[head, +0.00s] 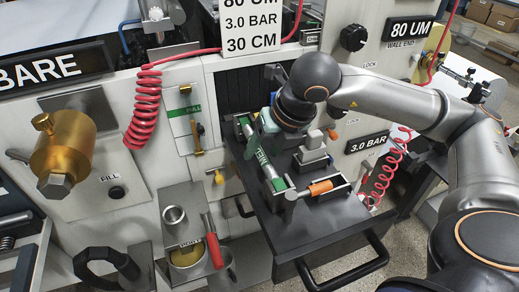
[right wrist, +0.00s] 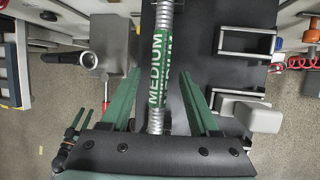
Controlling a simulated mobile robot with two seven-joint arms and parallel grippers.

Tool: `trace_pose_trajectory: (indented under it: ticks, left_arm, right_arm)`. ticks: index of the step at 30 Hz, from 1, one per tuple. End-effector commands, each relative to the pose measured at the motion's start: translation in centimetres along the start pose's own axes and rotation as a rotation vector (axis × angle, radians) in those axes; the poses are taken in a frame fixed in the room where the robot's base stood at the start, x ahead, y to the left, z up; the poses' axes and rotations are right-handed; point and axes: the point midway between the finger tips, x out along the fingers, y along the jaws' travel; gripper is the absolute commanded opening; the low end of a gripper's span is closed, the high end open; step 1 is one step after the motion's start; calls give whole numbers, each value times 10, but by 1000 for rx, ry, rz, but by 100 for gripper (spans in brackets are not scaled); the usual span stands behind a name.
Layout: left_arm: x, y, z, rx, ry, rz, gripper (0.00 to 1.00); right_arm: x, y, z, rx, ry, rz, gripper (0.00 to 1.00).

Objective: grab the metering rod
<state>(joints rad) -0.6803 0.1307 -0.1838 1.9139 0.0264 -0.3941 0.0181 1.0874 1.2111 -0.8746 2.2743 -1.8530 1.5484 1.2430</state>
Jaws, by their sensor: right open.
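The metering rod (right wrist: 165,60) is a ridged metal rod with a green band reading MEDIUM. In the head view the rod (head: 276,184) lies lengthwise on a dark pull-out drawer (head: 330,222), held near its ends by small metal supports. My right gripper (right wrist: 159,75) is open and empty. In the right wrist view its green fingers lie on either side of the rod, with gaps on both sides; I cannot tell how far above it they are. In the head view my right gripper (head: 262,130) is over the rod and partly hidden by my wrist. My left gripper is out of view.
An orange-handled part (head: 320,187) sits in a metal holder right of the rod. A pale block (head: 313,155) stands beside my wrist. Left of the drawer are a metal cup stand (head: 180,228) and a red handle (head: 214,250). The drawer has a black handle (head: 350,275).

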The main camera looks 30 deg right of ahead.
Motion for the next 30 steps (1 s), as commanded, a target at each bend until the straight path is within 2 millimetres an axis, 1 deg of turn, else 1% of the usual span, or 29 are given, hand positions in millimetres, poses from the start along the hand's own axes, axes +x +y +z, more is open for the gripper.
trace_pose_trajectory:
  ticks: [5, 8, 21, 22, 30]
  left_arm:
    - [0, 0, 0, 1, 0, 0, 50]
    - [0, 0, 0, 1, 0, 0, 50]
    - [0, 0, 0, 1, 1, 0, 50]
    - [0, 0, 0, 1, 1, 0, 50]
    - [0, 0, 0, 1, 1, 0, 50]
  right_arm:
    - [0, 0, 0, 0, -1, 1, 62]
    - [0, 0, 0, 0, 0, 1, 52]
    - [0, 0, 0, 0, -1, 1, 2]
    - [0, 0, 0, 0, -1, 1, 0]
    - [0, 0, 0, 0, -1, 1, 0]
